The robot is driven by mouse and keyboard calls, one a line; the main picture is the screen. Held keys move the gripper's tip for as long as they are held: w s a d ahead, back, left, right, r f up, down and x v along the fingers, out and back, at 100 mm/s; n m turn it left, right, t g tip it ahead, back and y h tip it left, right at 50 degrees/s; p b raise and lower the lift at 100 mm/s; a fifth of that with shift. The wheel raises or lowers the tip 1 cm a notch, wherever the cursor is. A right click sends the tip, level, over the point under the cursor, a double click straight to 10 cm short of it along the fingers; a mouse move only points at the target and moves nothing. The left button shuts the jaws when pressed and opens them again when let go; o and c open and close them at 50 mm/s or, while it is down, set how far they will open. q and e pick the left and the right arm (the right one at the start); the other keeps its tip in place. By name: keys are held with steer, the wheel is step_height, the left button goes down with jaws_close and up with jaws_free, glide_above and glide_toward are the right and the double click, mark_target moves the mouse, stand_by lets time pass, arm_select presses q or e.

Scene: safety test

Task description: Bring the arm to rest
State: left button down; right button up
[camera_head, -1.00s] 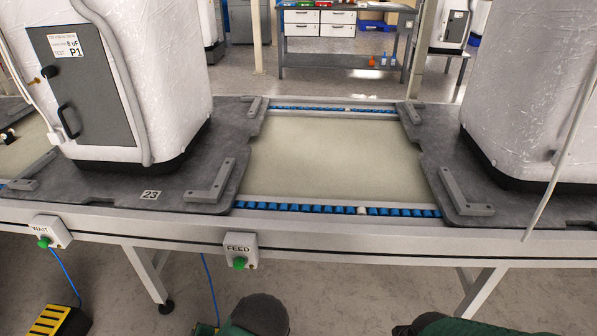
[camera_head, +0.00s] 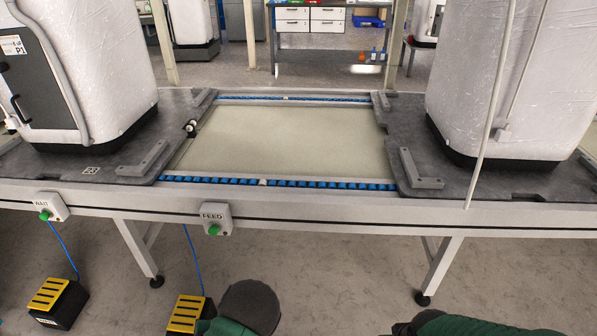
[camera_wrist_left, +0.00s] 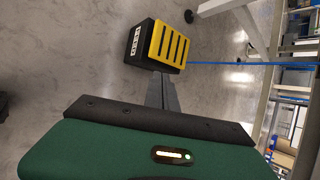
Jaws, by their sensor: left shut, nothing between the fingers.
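My left gripper (camera_wrist_left: 161,93) shows in the left wrist view, with its grey fingers shut together and nothing between them. It points toward a black and yellow foot pedal (camera_wrist_left: 167,45) on the floor; I cannot tell the distance. My green left arm (camera_wrist_left: 150,150) fills the bottom of that view, with a small lit indicator on it. In the head view, dark and green parts of my left arm (camera_head: 248,308) and right arm (camera_head: 450,325) show at the bottom edge. Both grippers are outside that view, and the right gripper is hidden.
A conveyor (camera_head: 300,212) crosses ahead, carrying two wrapped white units (camera_head: 90,70) (camera_head: 505,75) on grey pallets, with a gap between. WAIT (camera_head: 52,207) and FEED (camera_head: 216,217) boxes sit on its front. Two pedals (camera_head: 58,300) (camera_head: 187,313) stand below on the floor.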

arm_select(q)
steer(key=s+d+r+n+g+h+p, duration=0.1)
steer(key=s+d+r+n+h, duration=0.15)
steer(key=s+r+n, duration=0.5)
steer(key=s+d+r+n+g+h+p, duration=0.15)
steer(key=d+r+n, duration=0.25)
steer(key=r, duration=0.6)
steer(key=s+d+r+n+g+h, duration=0.1)
steer(key=s+d+r+n, duration=0.2)
steer(key=s+r+n, duration=0.45)
step_height(320, 180, up, 38)
steer(key=w+m+p, duration=0.1)
steer(key=w+p, duration=0.1)
steer(key=p, duration=3.5)
steer(key=shift+d+m, duration=0.25)
steer(key=shift+m, duration=0.15)
